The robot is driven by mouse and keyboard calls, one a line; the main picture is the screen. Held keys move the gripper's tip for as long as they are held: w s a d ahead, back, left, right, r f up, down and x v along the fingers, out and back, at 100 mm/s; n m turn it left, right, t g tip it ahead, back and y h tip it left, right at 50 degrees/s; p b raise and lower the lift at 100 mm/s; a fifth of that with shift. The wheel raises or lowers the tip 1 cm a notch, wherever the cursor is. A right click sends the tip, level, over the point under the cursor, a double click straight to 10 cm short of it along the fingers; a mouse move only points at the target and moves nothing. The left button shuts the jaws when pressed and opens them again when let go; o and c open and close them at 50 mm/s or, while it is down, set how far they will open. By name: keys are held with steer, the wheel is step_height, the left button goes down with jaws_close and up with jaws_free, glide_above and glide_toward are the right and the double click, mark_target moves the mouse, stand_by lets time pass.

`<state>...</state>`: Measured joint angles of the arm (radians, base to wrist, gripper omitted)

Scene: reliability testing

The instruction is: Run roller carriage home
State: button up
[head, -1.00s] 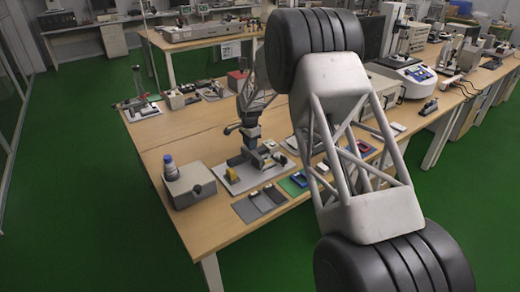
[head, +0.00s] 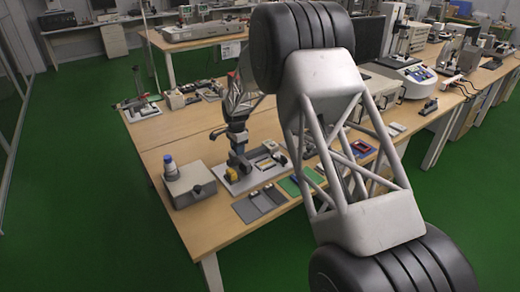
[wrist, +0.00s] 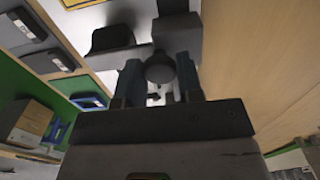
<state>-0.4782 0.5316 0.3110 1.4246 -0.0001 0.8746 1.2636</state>
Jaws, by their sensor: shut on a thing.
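A light base plate (head: 250,180) lies on the wooden bench, with a yellow block (head: 231,175) at its left end. My gripper (head: 238,148) points down over the left part of this plate. A dark carriage (head: 241,164) sits right under it, close beside the yellow block; I cannot tell if they touch. In the wrist view my fingers (wrist: 159,82) are shut on a dark round knob (wrist: 160,67) that stands up between them. The lower part of the carriage is largely hidden by the fingers and the knob.
Grey trays (head: 260,203) lie in front, and a green mat (head: 300,183) lies to the right.

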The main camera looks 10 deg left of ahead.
steer(key=shift+s+a, duration=0.4)
stand_by(0.5)
steer(key=o, duration=0.5)
steer(key=shift+r, duration=2.5)
